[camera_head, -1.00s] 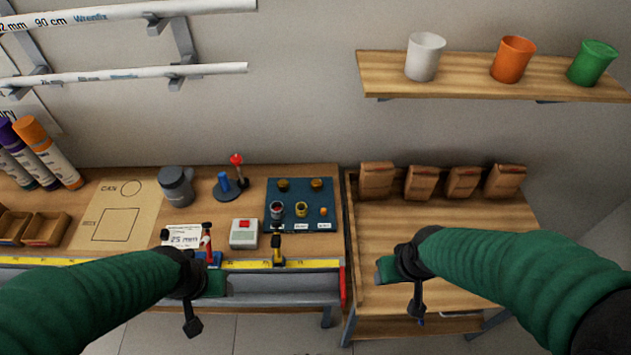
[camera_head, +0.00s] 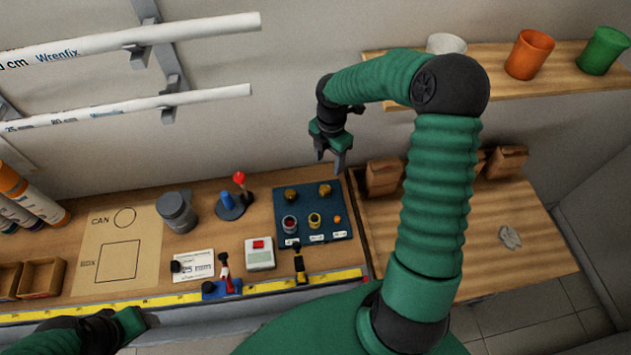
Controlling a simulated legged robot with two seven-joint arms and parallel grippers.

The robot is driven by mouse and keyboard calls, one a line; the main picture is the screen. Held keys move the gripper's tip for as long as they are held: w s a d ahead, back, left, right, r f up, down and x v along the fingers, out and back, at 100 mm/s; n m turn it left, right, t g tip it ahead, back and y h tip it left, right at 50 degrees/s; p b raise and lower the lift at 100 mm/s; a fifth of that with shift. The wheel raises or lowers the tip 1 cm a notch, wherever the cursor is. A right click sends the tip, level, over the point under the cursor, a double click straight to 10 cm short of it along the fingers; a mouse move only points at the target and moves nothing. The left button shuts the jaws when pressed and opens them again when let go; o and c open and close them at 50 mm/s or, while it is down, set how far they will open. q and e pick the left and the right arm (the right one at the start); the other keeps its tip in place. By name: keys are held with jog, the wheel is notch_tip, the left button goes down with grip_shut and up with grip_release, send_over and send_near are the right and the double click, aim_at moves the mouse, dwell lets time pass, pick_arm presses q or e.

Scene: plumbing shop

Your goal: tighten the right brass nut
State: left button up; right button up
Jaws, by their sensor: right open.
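The right brass nut (camera_head: 325,190) sits at the back right of the dark blue board (camera_head: 341,222) on the bench. Another brass nut (camera_head: 291,194) sits to its left. My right gripper (camera_head: 330,165) points down just above and behind the right nut in the picture. It is open and empty, apart from the nut as far as I can see. My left gripper (camera_head: 125,325) is low at the left, in front of the bench edge; its jaws are not clear.
Paper bags (camera_head: 383,177) stand right, partly behind my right arm.

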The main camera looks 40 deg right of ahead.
send_over(325, 188)
notch_tip(325, 188, down, 5)
jog(key=f, duration=0.5)
jog(key=f+p, duration=0.1)
jog(key=f, duration=0.1)
jog(key=shift+w+a+f, duration=0.1)
jog(key=shift+a+f, duration=0.15)
jog(key=shift+f, duration=0.15)
jog(key=shift+s+d+f, duration=0.1)
jog(key=shift+s+f, duration=0.15)
jog(key=shift+f, duration=0.25)
jog(key=shift+d+f, duration=0.1)
jog(key=shift+w+d+f, duration=0.1)
jog(key=shift+d+f, duration=0.05)
jog(key=shift+d, duration=0.05)
jog(key=c, duration=0.5)
pick_arm(q)
jog(key=shift+w+r, duration=0.3)
jog(key=shift+r, duration=0.2)
pick_arm(e)
jog(key=shift+a, duration=0.15)
grip_shut()
